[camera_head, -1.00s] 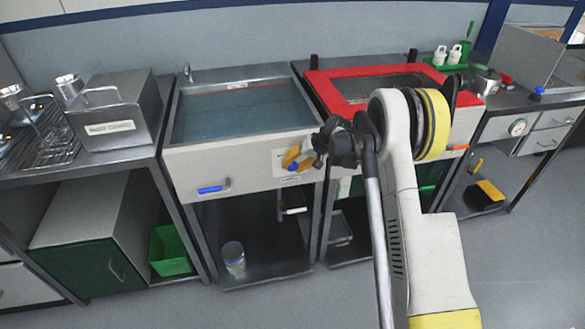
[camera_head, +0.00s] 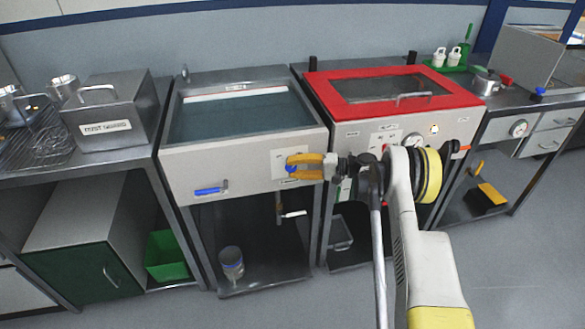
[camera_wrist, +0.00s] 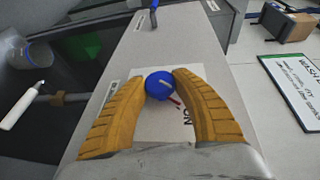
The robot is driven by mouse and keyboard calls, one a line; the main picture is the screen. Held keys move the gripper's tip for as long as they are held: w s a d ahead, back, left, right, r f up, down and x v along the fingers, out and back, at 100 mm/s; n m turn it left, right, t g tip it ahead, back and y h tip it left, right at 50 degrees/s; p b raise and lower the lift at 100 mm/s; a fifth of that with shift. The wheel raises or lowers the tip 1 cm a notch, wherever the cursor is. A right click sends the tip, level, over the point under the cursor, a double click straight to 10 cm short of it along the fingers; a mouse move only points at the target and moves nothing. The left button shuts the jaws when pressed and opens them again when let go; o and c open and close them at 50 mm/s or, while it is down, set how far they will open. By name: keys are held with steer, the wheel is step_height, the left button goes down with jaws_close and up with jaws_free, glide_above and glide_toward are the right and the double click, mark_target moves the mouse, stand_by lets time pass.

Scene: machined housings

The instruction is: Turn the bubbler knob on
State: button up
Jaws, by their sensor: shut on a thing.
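The blue round knob (camera_wrist: 158,85) sits on a white label plate (camera_wrist: 150,118) on the front panel of the water-filled sink (camera_head: 178,165). My gripper (camera_wrist: 160,76) has yellow ribbed fingers, shut on the knob from either side near their tips. A pale pointer mark shows on the knob's face, and red marks and partly covered lettering show on the plate beside it.
A blue lever (camera_head: 211,190) is on the same panel to the left. A white-handled valve (camera_head: 292,214) hangs below. A red-lidded unit (camera_head: 455,98) stands right of the sink, a steel box (camera_head: 110,115) left. The floor in front is clear.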

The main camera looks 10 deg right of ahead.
steer(key=shift+m+t+y, duration=0.3)
steer(key=shift+y, duration=0.5)
steer(key=o, duration=1.2)
steer(key=shift+a, duration=0.1)
steer(key=shift+o, duration=0.2)
steer(key=v, duration=1.2)
steer(key=shift+f, duration=0.1)
